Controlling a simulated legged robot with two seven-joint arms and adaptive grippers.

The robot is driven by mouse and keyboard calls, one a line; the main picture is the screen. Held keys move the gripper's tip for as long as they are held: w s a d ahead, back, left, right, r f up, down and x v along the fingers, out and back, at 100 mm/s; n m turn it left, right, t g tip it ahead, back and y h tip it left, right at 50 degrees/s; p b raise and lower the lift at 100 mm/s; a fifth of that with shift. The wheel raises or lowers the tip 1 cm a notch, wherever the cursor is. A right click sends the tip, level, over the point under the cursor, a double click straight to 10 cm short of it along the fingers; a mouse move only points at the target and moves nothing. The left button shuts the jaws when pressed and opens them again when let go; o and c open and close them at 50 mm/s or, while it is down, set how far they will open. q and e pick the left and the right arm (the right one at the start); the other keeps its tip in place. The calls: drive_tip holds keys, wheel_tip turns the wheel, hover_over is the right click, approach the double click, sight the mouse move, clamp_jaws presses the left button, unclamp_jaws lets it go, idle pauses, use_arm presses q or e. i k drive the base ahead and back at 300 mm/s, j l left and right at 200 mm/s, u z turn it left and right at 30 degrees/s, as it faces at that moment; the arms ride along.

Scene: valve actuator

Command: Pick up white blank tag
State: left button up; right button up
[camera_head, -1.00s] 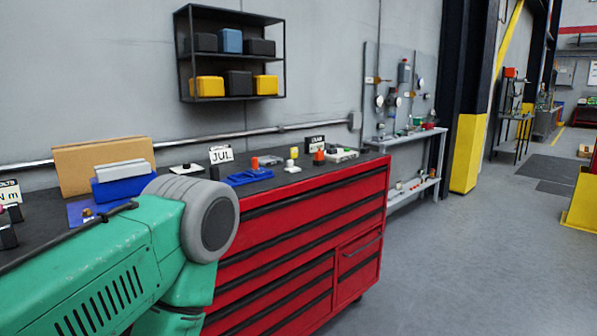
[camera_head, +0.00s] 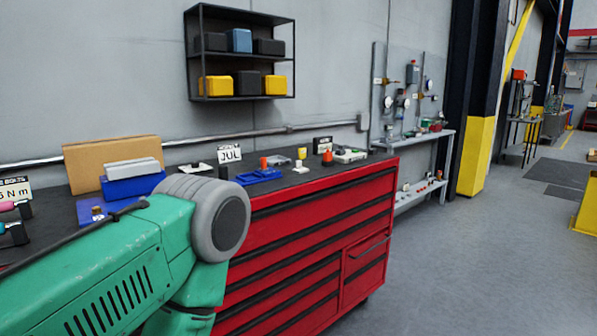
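No single white blank tag can be made out for certain. A stack of white pieces (camera_head: 132,167) sits on a blue holder (camera_head: 133,187) at the left of the bench, in front of a cardboard box (camera_head: 112,153). A small flat white piece (camera_head: 195,168) lies on the dark bench top to its right; I cannot tell whether either is the tag. My green arm comes in from the lower left and covers part of the bench. Neither of my grippers is in view.
The red tool cabinet (camera_head: 320,235) carries the dark bench top, with a "JUL" sign (camera_head: 230,154), a blue tray (camera_head: 258,175) and small coloured parts. A black wall shelf (camera_head: 240,58) hangs above. Floor at right (camera_head: 480,255) is clear.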

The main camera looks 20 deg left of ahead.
sight(298, 169)
drive_tip(key=i+j, duration=0.15)
drive_tip(key=i, duration=0.45)
drive_tip(key=i+j, duration=0.1)
drive_tip(key=i, duration=0.5)
drive_tip(key=k+j+u, duration=0.05)
